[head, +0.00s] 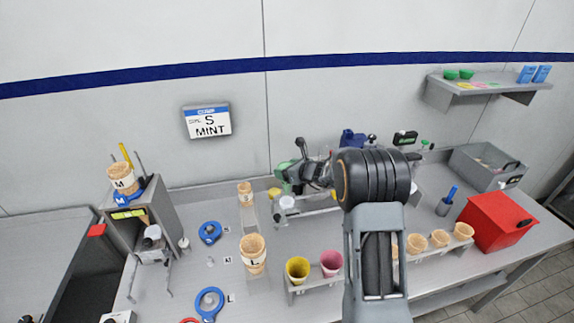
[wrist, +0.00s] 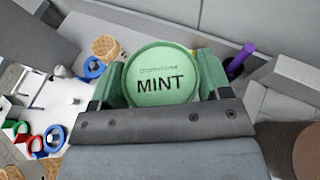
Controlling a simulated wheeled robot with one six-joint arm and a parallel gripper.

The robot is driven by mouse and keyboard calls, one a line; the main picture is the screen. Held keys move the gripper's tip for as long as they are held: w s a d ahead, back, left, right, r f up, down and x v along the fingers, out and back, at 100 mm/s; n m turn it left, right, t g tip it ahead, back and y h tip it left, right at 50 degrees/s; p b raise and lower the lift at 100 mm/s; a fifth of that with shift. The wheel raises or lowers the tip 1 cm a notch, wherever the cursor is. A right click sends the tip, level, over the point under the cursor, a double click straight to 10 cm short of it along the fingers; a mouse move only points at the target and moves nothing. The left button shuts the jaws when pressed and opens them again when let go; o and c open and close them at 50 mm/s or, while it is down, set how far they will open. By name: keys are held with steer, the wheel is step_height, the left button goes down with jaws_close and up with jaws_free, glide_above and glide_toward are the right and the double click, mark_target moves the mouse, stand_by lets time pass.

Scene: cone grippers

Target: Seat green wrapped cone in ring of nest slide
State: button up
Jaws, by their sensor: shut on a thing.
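My gripper (wrist: 159,82) is shut on a round green thing with a flat top marked MINT, which I take for the green wrapped cone (wrist: 158,62). Its lower part is hidden. In the head view my gripper (head: 292,172) is above the back of the bench, and the held thing is mostly hidden. Blue rings lie on the bench: one at the back (head: 209,232) and one at the front (head: 209,303). A blue piece marked M (head: 128,197) sits on a grey stand under a waffle cone (head: 122,178). I cannot tell which part is the nest slide.
A wall sign (head: 208,121) reads S MINT. A cone marked L (head: 253,255) and a smaller cone (head: 245,189) stand in clear holders. Yellow (head: 297,269) and pink (head: 331,262) cups stand in front. A red box (head: 497,222) is at right. The bench around the rings is fairly open.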

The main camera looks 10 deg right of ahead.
mark_target(289, 189)
steer(key=shift+f+b, duration=1.85)
steer(key=shift+f, duration=1.55)
steer(key=shift+f+b, duration=1.4)
steer(key=o, duration=0.8)
steer(key=shift+c, duration=0.2)
step_height(289, 189, up, 2)
steer(key=shift+r, duration=0.25)
steer(key=s+r+b, duration=0.2)
steer(key=s+r, duration=0.8)
steer(key=s, duration=0.4)
steer(key=shift+r+b, duration=0.2)
steer(key=shift+b, duration=0.15)
